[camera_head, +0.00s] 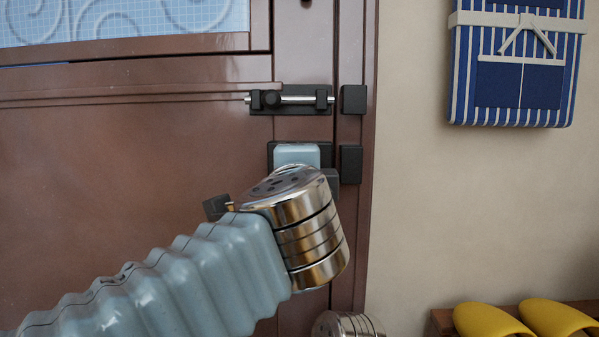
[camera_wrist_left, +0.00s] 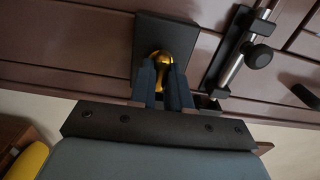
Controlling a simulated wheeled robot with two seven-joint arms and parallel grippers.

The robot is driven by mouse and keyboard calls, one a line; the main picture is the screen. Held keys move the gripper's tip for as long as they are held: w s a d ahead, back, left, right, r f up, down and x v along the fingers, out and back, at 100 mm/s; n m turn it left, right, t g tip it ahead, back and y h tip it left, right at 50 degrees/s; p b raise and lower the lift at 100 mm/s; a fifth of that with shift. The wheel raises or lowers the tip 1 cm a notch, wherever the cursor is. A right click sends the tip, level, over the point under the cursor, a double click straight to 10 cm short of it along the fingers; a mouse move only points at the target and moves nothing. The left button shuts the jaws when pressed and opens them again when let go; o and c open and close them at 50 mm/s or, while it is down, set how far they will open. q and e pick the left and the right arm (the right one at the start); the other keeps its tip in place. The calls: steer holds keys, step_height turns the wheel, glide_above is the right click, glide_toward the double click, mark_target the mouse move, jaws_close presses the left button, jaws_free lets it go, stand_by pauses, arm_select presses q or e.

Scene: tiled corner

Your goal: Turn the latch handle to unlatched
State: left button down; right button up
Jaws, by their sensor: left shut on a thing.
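The latch handle (camera_wrist_left: 178,57) is a small brass-coloured piece on a dark square plate (camera_wrist_left: 150,30) in the left wrist view. My left gripper (camera_wrist_left: 167,72) has its two dark fingers on either side of the handle and is shut on it. The fingers hide part of the handle. In the head view my left arm covers the handle and most of its plate. Only the plate's dark edge (camera_head: 271,151) shows around the light blue part of my wrist. My right gripper is in neither view.
A sliding bolt (camera_head: 290,99) sits on the brown door (camera_head: 110,150) just above the plate; it also shows in the left wrist view (camera_wrist_left: 238,58). Dark blocks (camera_head: 352,99) are on the frame. A blue striped hanging (camera_head: 520,60) and yellow slippers (camera_head: 490,322) are at right.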

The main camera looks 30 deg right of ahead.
arm_select(q)
steer(key=c, duration=1.1)
jaws_free()
steer(key=b+v, duration=0.1)
steer(key=v, duration=1.2)
steer(key=shift+s+a, duration=0.2)
steer(key=shift+s, duration=0.15)
